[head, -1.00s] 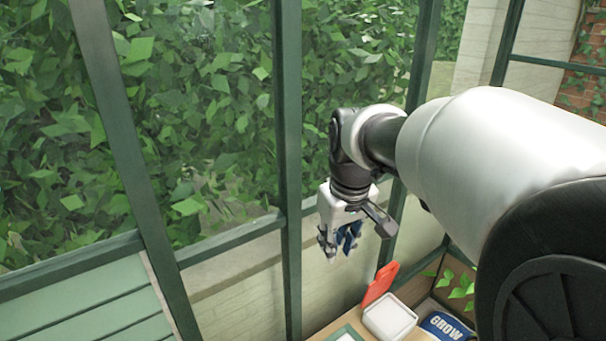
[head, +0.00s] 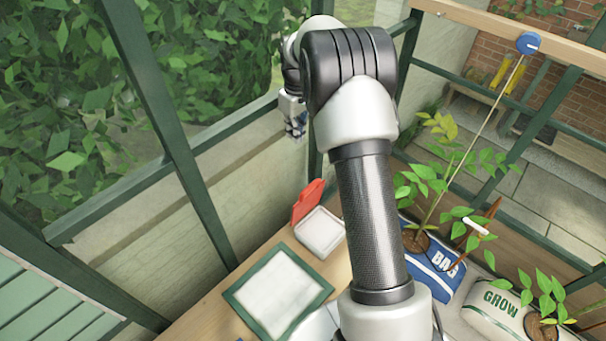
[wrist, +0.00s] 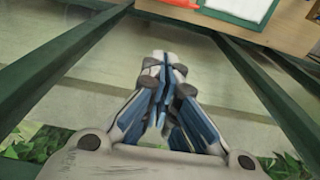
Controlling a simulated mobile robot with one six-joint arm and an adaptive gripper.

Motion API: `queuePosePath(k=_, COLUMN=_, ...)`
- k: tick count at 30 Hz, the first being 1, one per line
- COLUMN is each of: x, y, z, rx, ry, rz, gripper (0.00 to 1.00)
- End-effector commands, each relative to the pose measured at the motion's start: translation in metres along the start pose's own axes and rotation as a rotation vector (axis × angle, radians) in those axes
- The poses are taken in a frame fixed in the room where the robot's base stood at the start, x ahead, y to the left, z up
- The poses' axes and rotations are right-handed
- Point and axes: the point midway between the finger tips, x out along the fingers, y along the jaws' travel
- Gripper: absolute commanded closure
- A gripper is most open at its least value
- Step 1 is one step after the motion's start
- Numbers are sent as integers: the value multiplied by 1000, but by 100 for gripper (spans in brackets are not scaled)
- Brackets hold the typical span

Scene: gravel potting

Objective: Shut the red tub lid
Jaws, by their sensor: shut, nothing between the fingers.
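The tub (head: 320,232) is a white box on the wooden bench, with its red lid (head: 307,202) standing open, tilted up along the tub's far left edge. My gripper (head: 295,126) is in the air above and beyond the tub, near the glazing, touching nothing. In the wrist view my gripper (wrist: 162,100) has its blue-padded fingers together, with nothing between them. A piece of the red lid (wrist: 182,4) shows at the top edge of the wrist view; most of the tub is out of that frame.
A green-framed white tray (head: 238,299) lies on the bench (head: 205,315) left of the tub. A blue bag (head: 428,262) and a white GROW bag (head: 497,310), both with plants, stand to the right. Green frame posts (head: 185,165) and a low wall border the bench.

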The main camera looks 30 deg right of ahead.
Motion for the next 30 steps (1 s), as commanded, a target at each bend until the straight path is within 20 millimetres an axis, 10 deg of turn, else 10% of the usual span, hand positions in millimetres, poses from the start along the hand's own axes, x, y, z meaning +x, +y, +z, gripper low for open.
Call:
queuePosePath(k=21, x=160, y=0, z=1, rx=1, ry=-2, rz=-1, gripper=100)
queuePosePath(k=30, x=165, y=0, z=35, rx=2, ry=0, rz=0, gripper=100)
